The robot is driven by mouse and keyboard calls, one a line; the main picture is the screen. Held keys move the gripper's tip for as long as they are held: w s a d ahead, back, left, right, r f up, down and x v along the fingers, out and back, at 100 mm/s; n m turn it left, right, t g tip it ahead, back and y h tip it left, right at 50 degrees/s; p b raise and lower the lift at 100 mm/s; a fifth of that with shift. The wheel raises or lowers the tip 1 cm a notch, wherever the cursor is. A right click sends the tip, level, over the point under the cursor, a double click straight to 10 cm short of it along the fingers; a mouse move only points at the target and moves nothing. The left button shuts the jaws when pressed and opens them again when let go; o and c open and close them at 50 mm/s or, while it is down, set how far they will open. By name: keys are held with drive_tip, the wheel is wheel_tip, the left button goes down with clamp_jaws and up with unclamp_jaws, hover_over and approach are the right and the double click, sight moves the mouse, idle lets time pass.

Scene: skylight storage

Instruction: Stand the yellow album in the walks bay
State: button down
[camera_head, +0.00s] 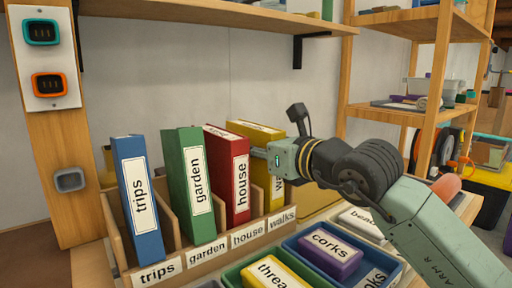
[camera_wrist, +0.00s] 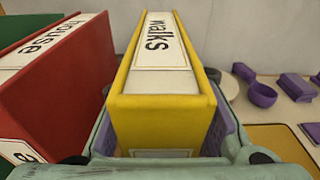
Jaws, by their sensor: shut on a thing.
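The yellow album (camera_head: 256,131) is upright at the right end of the wooden rack, over or in the walks bay (camera_head: 281,219); I cannot tell whether its bottom rests on the bay floor. Its spine reads "walks" in the wrist view (camera_wrist: 163,82). My gripper (camera_head: 275,160) is shut on the yellow album, coming from the right; in the wrist view its fingers (camera_wrist: 165,125) lie on both sides of it. The gripper hides part of the spine in the head view.
Blue trips (camera_head: 138,195), green garden (camera_head: 190,185) and red house (camera_head: 228,172) albums stand in the bays to the left, red closest. Trays with a corks box (camera_head: 330,252) and a thread box (camera_head: 278,272) lie in front. A shelf (camera_head: 225,14) hangs above.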

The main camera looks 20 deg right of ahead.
drive_tip(key=c, duration=1.1)
unclamp_jaws()
drive_tip(key=shift+b+v, duration=0.5)
drive_tip(key=shift+v, duration=3.55)
